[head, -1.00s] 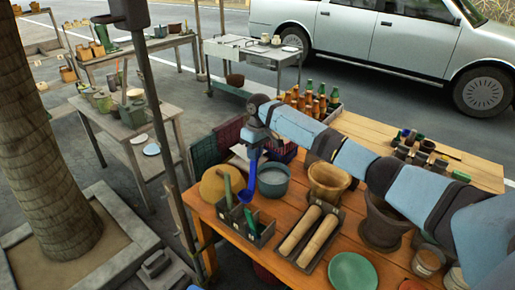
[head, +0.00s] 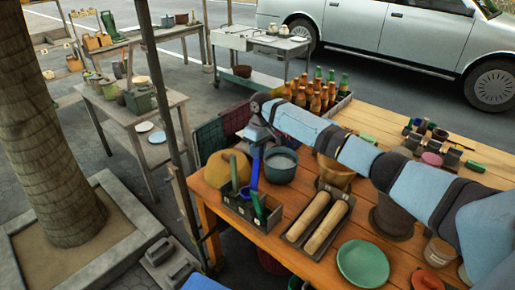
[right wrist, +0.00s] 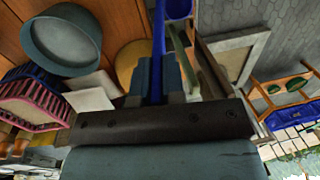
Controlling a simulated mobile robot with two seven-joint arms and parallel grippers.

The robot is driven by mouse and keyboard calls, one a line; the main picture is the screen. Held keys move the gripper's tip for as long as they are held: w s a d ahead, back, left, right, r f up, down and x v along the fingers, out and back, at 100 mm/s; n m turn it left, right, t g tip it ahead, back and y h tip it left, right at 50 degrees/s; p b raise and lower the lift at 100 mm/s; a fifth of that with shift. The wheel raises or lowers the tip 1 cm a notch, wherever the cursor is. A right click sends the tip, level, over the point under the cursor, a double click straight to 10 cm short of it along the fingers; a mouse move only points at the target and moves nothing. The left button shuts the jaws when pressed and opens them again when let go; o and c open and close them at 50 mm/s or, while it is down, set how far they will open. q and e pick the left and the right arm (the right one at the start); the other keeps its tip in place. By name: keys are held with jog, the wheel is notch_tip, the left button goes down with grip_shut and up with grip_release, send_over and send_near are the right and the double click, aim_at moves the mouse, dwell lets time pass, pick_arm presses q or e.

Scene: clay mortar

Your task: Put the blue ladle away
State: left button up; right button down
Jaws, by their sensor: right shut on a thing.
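The blue ladle (head: 254,175) hangs bowl down from my right gripper (head: 257,143), over the small grey divided box (head: 263,225) at the table's left front. My right gripper is shut on its handle, which also shows in the right wrist view (right wrist: 158,45) between the fingers. The ladle's lower end meets the box's back edge in the picture; I cannot tell if it is inside a compartment. An olive-green handle (head: 235,168) and a green utensil (head: 259,205) stand in the box. My left gripper is not in view.
Right of the box lies a dark tray (head: 292,238) with two wooden rolling pins. Behind are a grey-blue pot (head: 281,166), a round tan object (head: 217,170) and several bottles (head: 320,95). A green plate (head: 363,263) lies at the front.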

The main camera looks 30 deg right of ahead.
aim_at(257, 166)
notch_tip(257, 166, down, 3)
jog(key=shift+r, duration=0.1)
jog(key=shift+f+b, duration=0.7)
jog(key=shift+f, duration=1.35)
jog(key=c, duration=1.1)
grip_release()
jog(key=shift+r, duration=0.1)
jog(key=r, duration=0.4)
jog(key=d+r, duration=0.1)
jog(key=r, duration=0.4)
jog(key=r+b, duration=0.1)
jog(key=r, duration=0.3)
jog(key=shift+w+d+r, duration=0.25)
jog(key=shift+w+d, duration=0.05)
jog(key=shift+d, duration=0.05)
